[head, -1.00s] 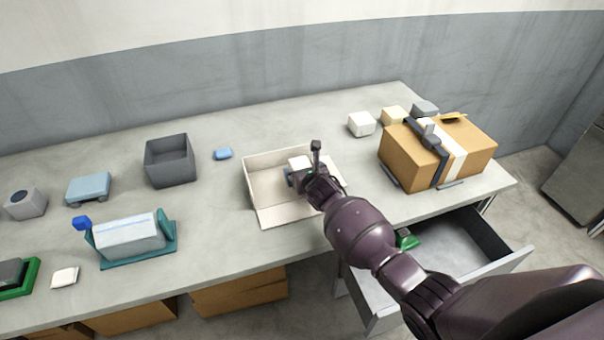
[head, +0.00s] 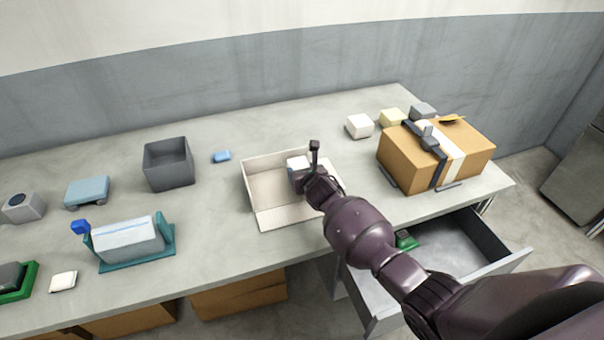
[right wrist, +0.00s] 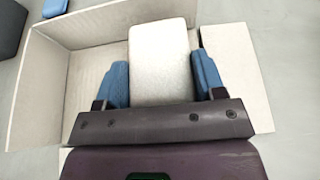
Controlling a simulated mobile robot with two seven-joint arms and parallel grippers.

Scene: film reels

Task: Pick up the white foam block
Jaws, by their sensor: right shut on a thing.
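The white foam block (head: 297,163) is in the open cream-coloured box (head: 276,217) on the table. My right gripper (head: 304,174) reaches down into this box and is shut on the block. In the right wrist view, the block (right wrist: 162,55) sits between the two blue finger pads of the gripper (right wrist: 162,82), one against each side. The near end of the block is hidden behind the gripper body. I cannot tell whether the block touches the box floor. My left gripper is not in view.
Another white block (head: 359,126) stands on the table near a taped brown carton (head: 405,165). A grey bin (head: 169,169) and a small blue piece (head: 221,156) are left of the box. An open drawer (head: 440,252) juts out below the table at the right.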

